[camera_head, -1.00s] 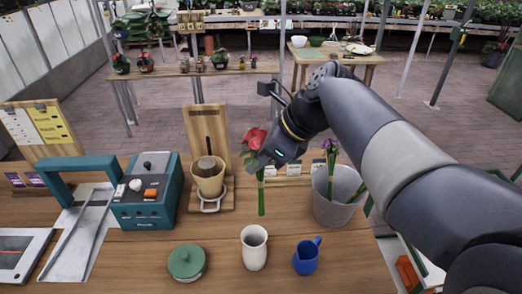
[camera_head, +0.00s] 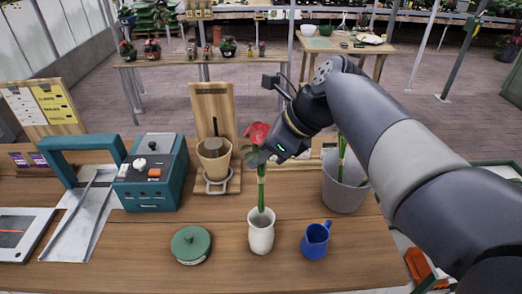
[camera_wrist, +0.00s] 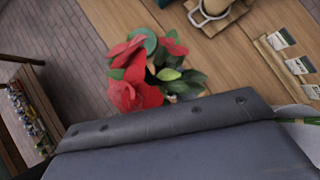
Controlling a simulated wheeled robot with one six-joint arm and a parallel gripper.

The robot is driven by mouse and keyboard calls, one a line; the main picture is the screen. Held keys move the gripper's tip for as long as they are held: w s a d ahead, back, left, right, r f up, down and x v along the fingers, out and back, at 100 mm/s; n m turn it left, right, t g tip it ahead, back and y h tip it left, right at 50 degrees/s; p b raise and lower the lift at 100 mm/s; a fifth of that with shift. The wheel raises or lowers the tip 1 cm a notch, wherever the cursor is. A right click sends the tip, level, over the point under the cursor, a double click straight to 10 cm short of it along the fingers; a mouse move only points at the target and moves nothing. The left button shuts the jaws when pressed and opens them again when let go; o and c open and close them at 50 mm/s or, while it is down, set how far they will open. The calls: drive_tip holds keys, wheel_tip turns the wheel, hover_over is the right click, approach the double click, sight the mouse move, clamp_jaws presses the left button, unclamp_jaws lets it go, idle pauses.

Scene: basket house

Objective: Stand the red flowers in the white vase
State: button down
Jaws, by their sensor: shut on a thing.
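The white vase (camera_head: 261,236) stands upright on the wooden table, directly under the stems. The stem ends meet the vase's mouth in the picture; how deep they reach inside cannot be told. In the wrist view the red blooms (camera_wrist: 136,84) and leaves show beyond the dark gripper body, which hides the stems and vase.
A blue mug (camera_head: 315,241) stands right of the vase, and a green lidded pot (camera_head: 190,246) stands left. A wooden stand with a cup (camera_head: 214,157) and a teal machine (camera_head: 152,175) are behind left.

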drive_tip(key=shift+f+b, duration=2.45)
drive_tip(key=shift+f, duration=2.55)
drive_tip(key=c, duration=1.1)
unclamp_jaws()
drive_tip(key=v, duration=1)
drive_tip(key=shift+s+d+r, duration=0.1)
drive_tip(key=shift+d+r, duration=0.1)
drive_tip(key=shift+r, duration=0.1)
